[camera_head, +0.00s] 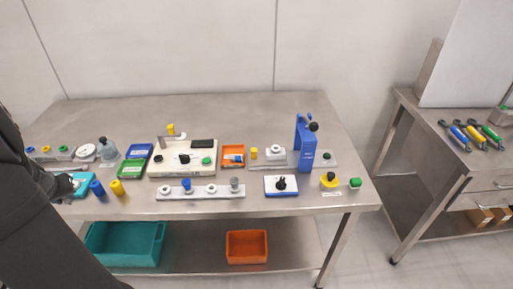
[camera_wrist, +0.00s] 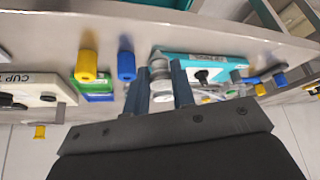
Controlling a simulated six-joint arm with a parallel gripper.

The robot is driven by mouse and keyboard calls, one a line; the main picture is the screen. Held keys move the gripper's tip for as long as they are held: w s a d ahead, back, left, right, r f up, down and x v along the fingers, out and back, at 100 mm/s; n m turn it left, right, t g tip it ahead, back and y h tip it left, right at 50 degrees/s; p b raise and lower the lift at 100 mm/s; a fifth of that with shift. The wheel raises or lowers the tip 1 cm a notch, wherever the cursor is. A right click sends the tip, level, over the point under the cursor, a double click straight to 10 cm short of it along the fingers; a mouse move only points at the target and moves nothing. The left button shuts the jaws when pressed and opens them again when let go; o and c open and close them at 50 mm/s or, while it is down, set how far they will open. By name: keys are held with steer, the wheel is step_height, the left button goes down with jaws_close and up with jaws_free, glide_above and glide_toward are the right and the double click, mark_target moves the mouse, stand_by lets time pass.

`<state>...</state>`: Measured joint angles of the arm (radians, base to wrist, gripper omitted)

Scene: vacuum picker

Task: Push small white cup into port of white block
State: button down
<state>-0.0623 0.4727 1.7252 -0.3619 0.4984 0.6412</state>
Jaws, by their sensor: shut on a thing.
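My gripper (camera_wrist: 159,68) is shut on a small whitish, ribbed cup (camera_wrist: 160,74), seen between the two dark fingers in the wrist view. In the head view my arm comes in at the left edge, and the cup cannot be made out there. The white block (camera_head: 176,171) stands mid-table with a black knob, a green button and a yellow-topped fitting. Its edge also shows at the left of the wrist view (camera_wrist: 32,88), with a label that begins "CUP T". I cannot tell which opening is the port. My gripper is well to the left of the block.
A teal board (camera_head: 84,190), a blue cylinder (camera_head: 97,188) and a yellow cylinder (camera_head: 117,187) stand near my gripper. Green (camera_head: 132,177) and orange (camera_head: 233,148) trays flank the block. A grey rail (camera_head: 200,194) lies in front; a blue stand (camera_head: 306,147) is at right.

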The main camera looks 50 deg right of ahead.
stand_by(0.7)
steer(key=s+d+r+m+g+h, duration=0.2)
steer(key=d+m, duration=0.4)
steer(key=d, duration=1.1)
steer(key=s+d+r+m+g+h, duration=0.15)
steer(key=d+m, duration=0.45)
steer(key=d, duration=1.1)
steer(key=s+d+r+m+g+y, duration=0.1)
steer(key=s+d+r+m+g, duration=0.15)
steer(key=s+d+m, duration=0.7)
steer(key=s+d+r+m+g, duration=0.15)
steer(key=s+d+g, duration=0.25)
steer(key=s+d, duration=1.15)
steer(key=shift+m, duration=0.3)
steer(key=shift+w+d+f, duration=0.2)
steer(key=shift+f, duration=0.75)
steer(key=shift+w+d+f, duration=0.15)
steer(key=shift+w+f, duration=0.05)
steer(key=shift+f, duration=0.75)
steer(key=shift+w+d+f, duration=0.2)
steer(key=shift+f, duration=0.75)
